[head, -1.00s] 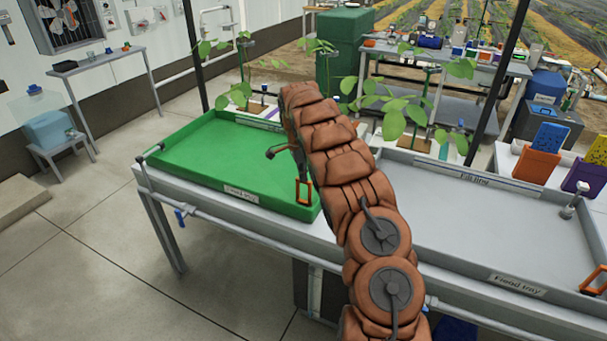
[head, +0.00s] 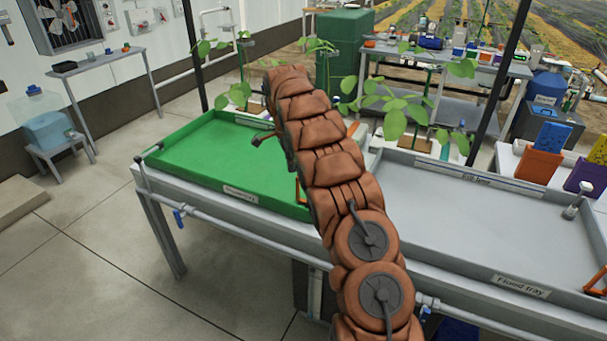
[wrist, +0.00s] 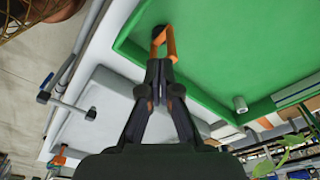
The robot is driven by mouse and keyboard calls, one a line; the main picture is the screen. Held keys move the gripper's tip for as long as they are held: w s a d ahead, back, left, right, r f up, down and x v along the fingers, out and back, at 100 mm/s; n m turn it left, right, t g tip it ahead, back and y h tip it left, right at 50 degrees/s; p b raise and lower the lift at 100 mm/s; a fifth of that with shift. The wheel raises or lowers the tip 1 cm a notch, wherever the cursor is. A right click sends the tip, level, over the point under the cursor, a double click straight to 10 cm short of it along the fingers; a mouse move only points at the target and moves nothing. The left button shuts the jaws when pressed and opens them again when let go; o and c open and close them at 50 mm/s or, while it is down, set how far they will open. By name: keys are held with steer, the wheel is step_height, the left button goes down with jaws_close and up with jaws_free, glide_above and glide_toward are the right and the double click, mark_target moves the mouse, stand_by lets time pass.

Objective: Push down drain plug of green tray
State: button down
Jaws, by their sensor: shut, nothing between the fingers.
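The green tray (head: 200,155) lies at the left end of the bench in the head view and fills the upper right of the wrist view (wrist: 225,50). In the wrist view, a short grey cylinder (wrist: 240,104) stands inside the tray near a corner; I cannot tell if it is the drain plug. An orange loop handle (wrist: 170,43) is at the tray's near wall. My gripper (wrist: 158,68) is shut and empty, its fingertips beside the lower end of the loop; contact is unclear. In the head view my arm hides most of the gripper and part of the handle.
A grey flood tray (head: 470,220) adjoins on the right, with a grey fitting (head: 574,203) at its far side. Potted plants (head: 395,115) stand behind the trays. A pipe with a blue valve (head: 179,217) runs along the bench front.

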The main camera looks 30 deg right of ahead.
step_height(320, 180, up, 6)
steer(key=shift+a+r, duration=0.25)
steer(key=shift+a, duration=0.2)
stand_by(0.4)
steer(key=s+a+r+n, duration=0.45)
steer(key=s+a, duration=0.25)
steer(key=s, duration=0.3)
steer(key=s+a+r+n, duration=0.45)
steer(key=s+a, duration=0.25)
steer(key=s, duration=0.3)
steer(key=s+a+f+n, duration=0.3)
steer(key=s+n, duration=0.1)
steer(key=s, duration=0.5)
steer(key=s+a+f+n+g, duration=0.1)
steer(key=s+a+f+n, duration=0.2)
steer(key=s, duration=0.7)
steer(key=s+a+f+n+y, duration=0.1)
steer(key=s+a+f+n, duration=0.2)
steer(key=s, duration=0.6)
steer(key=shift+s+a+n, duration=0.3)
steer(key=shift+a+n, duration=0.45)
steer(key=shift+n, duration=0.35)
